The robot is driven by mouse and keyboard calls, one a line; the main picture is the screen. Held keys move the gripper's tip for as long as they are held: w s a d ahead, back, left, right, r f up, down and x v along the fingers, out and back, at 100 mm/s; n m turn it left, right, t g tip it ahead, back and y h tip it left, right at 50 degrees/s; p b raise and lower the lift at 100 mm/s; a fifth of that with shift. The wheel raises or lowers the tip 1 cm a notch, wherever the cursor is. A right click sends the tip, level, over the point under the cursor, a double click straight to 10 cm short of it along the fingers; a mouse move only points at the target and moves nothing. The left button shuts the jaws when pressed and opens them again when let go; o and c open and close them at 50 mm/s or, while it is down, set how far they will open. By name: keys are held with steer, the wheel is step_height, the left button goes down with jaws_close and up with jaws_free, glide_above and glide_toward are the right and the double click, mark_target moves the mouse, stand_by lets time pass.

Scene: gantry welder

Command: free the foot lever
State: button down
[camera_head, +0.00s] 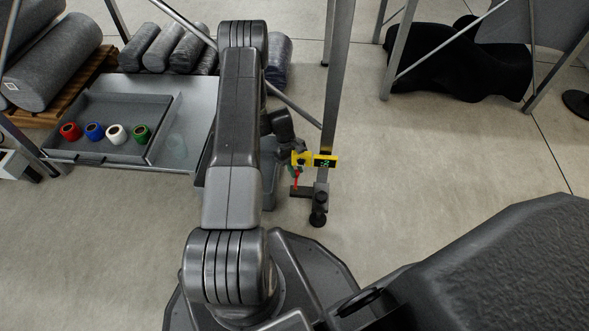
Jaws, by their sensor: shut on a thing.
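My gripper (293,168) is low beside the gantry's upright post and is small in the camera_head view. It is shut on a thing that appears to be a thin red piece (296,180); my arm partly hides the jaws. The red piece stands roughly upright, just above a short dark bar (301,191) that sticks out left from the foot of the post. This bar looks like the foot lever, and I cannot tell whether the red piece touches it. A dark caster (318,216) sits at the post's foot.
A yellow panel with a green display (325,161) is on the post (337,90), close right of my gripper. A grey tray (95,151) with several coloured rings is at left; grey rolls (160,50) lie behind.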

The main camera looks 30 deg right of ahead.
stand_by(0.3)
steer(key=c, duration=1.3)
jaws_free()
steer(key=p+v, duration=0.4)
steer(key=v, duration=0.9)
steer(key=shift+w+r, duration=0.25)
steer(key=shift+r, duration=0.1)
steer(key=shift+f, duration=0.1)
steer(key=b+x, duration=0.4)
steer(key=x, duration=0.9)
steer(key=shift+s+f, duration=0.25)
steer(key=shift+f, duration=0.05)
steer(key=shift+r, duration=0.15)
